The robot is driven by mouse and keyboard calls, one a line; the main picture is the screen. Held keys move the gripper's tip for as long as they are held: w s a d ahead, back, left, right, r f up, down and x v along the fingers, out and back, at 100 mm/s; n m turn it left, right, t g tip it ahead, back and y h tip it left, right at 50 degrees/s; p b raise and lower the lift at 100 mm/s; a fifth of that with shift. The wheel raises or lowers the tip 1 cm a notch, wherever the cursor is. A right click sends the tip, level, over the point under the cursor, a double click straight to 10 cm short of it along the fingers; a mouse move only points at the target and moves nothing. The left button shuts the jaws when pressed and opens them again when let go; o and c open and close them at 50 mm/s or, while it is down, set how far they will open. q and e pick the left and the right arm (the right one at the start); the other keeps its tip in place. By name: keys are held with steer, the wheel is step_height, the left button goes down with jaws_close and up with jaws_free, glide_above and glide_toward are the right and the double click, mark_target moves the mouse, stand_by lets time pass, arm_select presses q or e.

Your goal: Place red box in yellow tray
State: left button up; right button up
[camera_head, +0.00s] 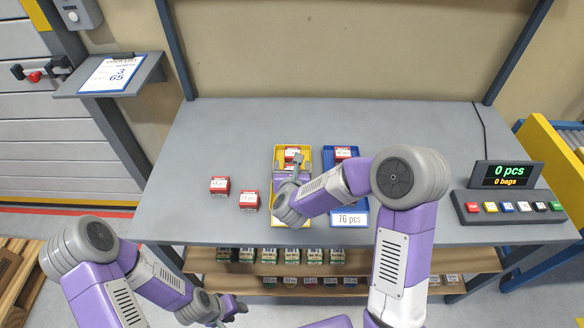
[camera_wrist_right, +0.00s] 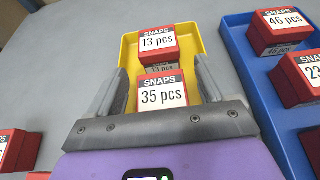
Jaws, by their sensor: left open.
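The yellow tray (camera_head: 278,156) lies on the grey table and also shows in the wrist view (camera_wrist_right: 131,52). In it are a red box labelled 13 pcs (camera_wrist_right: 157,42) at the far end and a red box labelled 35 pcs (camera_wrist_right: 162,94) nearer me. My right gripper (camera_head: 292,170) reaches over the tray. Its fingers stand on both sides of the 35 pcs box, with narrow gaps visible between them and the box. My left gripper (camera_head: 236,308) is open and empty, low in front of the table. Two red boxes (camera_head: 219,185) (camera_head: 249,200) stand on the table left of the tray.
A blue tray (camera_head: 330,167) with several red boxes lies just right of the yellow tray, partly hidden by my right arm. A button panel with a display (camera_head: 508,175) reading 0 pcs stands at the right. Shelves of small boxes (camera_head: 291,256) are under the tabletop. The table's far left is clear.

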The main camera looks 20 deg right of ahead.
steer(key=shift+r, duration=0.2)
steer(key=p+v, duration=0.2)
steer(key=v, duration=1)
